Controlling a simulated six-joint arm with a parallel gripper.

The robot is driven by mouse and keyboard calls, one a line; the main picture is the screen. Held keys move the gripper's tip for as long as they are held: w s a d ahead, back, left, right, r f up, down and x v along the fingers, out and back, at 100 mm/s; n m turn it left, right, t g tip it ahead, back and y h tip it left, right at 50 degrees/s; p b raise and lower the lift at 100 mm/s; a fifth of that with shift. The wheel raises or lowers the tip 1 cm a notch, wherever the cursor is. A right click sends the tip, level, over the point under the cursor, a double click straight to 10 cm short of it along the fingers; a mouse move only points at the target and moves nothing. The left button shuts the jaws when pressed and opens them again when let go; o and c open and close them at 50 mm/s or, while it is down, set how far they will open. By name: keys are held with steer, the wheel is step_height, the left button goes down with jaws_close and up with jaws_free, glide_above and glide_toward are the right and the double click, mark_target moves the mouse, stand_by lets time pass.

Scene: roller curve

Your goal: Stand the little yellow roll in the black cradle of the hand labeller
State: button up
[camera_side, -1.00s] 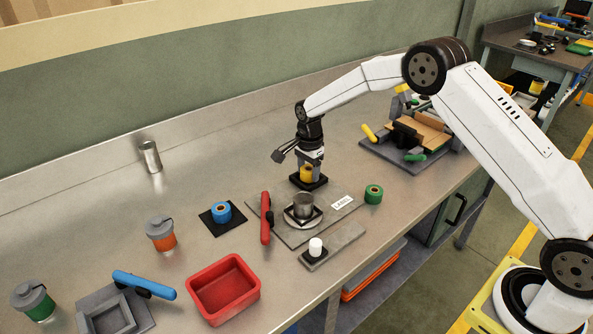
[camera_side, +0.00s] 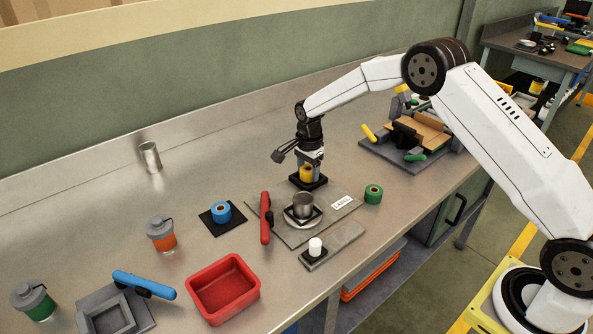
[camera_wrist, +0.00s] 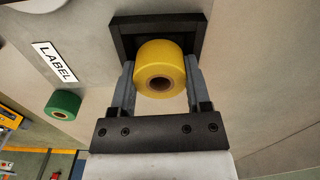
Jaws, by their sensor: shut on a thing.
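The little yellow roll (camera_side: 306,173) is upright between the fingers of my gripper (camera_side: 309,170). In the wrist view the grey fingers hold the roll (camera_wrist: 160,68) from both sides, with its brown core facing the camera. A black square holder (camera_wrist: 122,38) with raised edges lies behind and around the roll there. In the side view this holder (camera_side: 320,183) is directly under the roll. I cannot tell whether the roll's bottom touches it. The label plate (camera_side: 330,194) of grey metal lies close in front, with a white LABEL tag.
A green roll (camera_side: 373,194) is to the right, and a blue roll (camera_side: 221,211) on a black mat is to the left. A red tray (camera_side: 195,296) is in front.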

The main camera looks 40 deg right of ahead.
steer(key=shift+s+f, duration=0.25)
steer(key=shift+f, duration=0.75)
steer(key=o, duration=1.3)
steer(key=shift+r, duration=0.1)
steer(key=shift+w+r, duration=0.15)
steer(key=shift+r, duration=1.9)
steer(key=shift+w+r, duration=0.1)
steer(key=shift+r, duration=2.45)
